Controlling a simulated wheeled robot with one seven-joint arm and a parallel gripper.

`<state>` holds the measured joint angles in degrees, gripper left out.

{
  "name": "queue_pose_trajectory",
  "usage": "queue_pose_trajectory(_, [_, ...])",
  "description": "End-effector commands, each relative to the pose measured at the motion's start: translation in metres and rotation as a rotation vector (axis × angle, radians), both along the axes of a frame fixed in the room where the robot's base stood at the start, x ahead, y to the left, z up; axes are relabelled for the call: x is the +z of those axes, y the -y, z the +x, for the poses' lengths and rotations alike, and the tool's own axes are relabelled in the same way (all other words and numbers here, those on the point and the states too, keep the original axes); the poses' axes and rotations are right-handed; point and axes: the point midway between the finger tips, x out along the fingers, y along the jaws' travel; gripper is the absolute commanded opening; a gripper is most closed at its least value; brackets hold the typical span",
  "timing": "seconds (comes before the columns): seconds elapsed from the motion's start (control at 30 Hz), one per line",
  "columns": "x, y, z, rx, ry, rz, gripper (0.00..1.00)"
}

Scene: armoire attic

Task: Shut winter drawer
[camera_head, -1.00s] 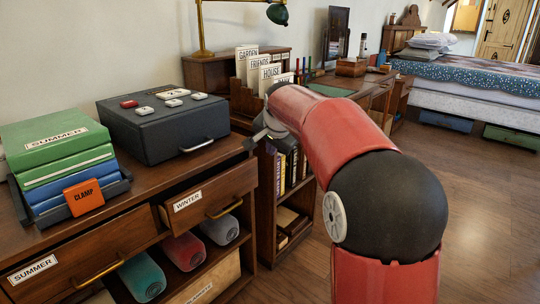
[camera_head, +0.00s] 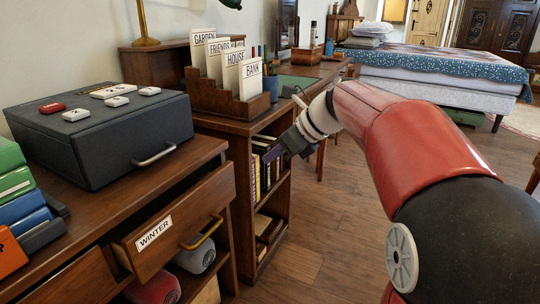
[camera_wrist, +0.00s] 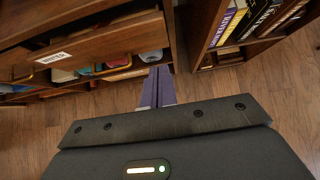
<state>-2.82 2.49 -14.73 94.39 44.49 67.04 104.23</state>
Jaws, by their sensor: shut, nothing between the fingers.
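The winter drawer (camera_head: 180,212) is in the wooden dresser at the lower left of the head view. Its front carries a white WINTER label (camera_head: 154,233) and a brass handle (camera_head: 203,232). The drawer stands partly out, its front ahead of the dresser's face. My gripper (camera_head: 272,154) is to the right of the drawer, apart from it, in front of the small bookcase. In the wrist view my gripper (camera_wrist: 158,88) is shut and empty, its fingers pointing toward the floor gap beside the dresser. A drawer front (camera_wrist: 100,42) shows at the upper left there.
A dark grey box (camera_head: 100,130) with a handle stands on the dresser. Green and blue boxes (camera_head: 18,195) are left of it. The bookcase (camera_head: 240,180) with a letter rack (camera_head: 222,95) stands close right of the dresser. Wooden floor (camera_head: 325,235) is clear in front.

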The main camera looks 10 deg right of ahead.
Motion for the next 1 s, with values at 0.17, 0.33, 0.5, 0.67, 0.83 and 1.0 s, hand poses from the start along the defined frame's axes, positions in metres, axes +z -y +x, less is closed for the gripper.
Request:
queue_pose_trajectory(0.17, [-0.032, -0.022, 0.017, 0.004, -0.003, -0.003, 0.0])
queue_pose_trajectory(0.33, [-0.056, -0.042, 0.033, 0.004, -0.001, -0.003, 0.0])
queue_pose_trajectory(0.5, [-0.056, -0.062, 0.049, 0.004, 0.001, -0.005, 0.0])
queue_pose_trajectory(0.67, [-0.055, -0.072, 0.056, 0.003, 0.002, -0.005, 0.0])
queue_pose_trajectory(0.83, [-0.055, -0.074, 0.058, 0.001, 0.001, -0.005, 0.0])
queue_pose_trajectory(1.0, [-0.055, -0.074, 0.058, 0.001, 0.002, -0.005, 0.0])
